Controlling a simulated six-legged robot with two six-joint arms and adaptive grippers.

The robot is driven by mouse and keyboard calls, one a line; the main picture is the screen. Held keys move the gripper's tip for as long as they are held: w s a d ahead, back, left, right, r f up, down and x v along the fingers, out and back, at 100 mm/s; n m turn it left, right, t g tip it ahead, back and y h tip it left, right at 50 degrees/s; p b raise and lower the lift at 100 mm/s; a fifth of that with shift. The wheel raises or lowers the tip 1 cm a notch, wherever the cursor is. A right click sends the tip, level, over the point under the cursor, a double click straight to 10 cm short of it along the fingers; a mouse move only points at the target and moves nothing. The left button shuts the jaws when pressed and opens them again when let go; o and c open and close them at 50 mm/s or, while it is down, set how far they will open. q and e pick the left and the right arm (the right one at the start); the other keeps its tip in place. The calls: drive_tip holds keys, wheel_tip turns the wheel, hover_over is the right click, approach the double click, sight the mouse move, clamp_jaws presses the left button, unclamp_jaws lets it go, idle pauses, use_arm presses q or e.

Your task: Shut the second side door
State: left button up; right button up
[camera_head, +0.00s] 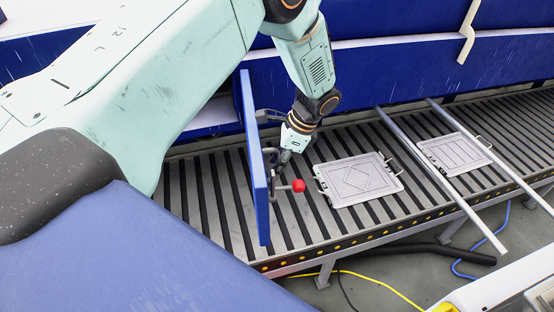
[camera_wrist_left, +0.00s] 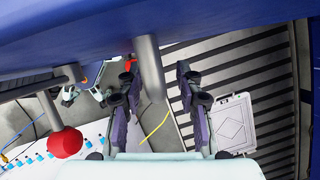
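The side door (camera_head: 257,160) is a blue panel standing open, seen nearly edge-on in the head view, out over the slatted bed. It fills the top of the left wrist view (camera_wrist_left: 180,18). A grey bar handle (camera_wrist_left: 150,70) and a red-knobbed lever (camera_head: 298,186) stick out from its face; the red knob also shows in the left wrist view (camera_wrist_left: 66,142). My left gripper (camera_head: 282,160) is at the door's right face, close to the handle. In the left wrist view its fingers (camera_wrist_left: 157,95) are apart, with the handle between them. My right gripper is not in view.
The slatted bed (camera_head: 225,200) carries two pale framed plates (camera_head: 358,180) (camera_head: 455,153) to the right of the door. Two metal rails (camera_head: 440,180) (camera_head: 500,165) cross the bed. A blue wall (camera_head: 400,72) runs behind. Cables and a dark hose lie on the floor.

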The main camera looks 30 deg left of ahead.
use_arm(q)
drive_tip(key=shift+a+f, duration=0.1)
drive_tip(key=shift+f, duration=0.05)
drive_tip(key=shift+s+d+r, duration=0.2)
drive_tip(key=shift+c, duration=1.2)
drive_tip(key=shift+w+a+f, duration=0.1)
drive_tip(key=shift+w+f, duration=0.05)
drive_tip(key=shift+w, duration=0.05)
drive_tip(key=c, duration=0.4)
clamp_jaws()
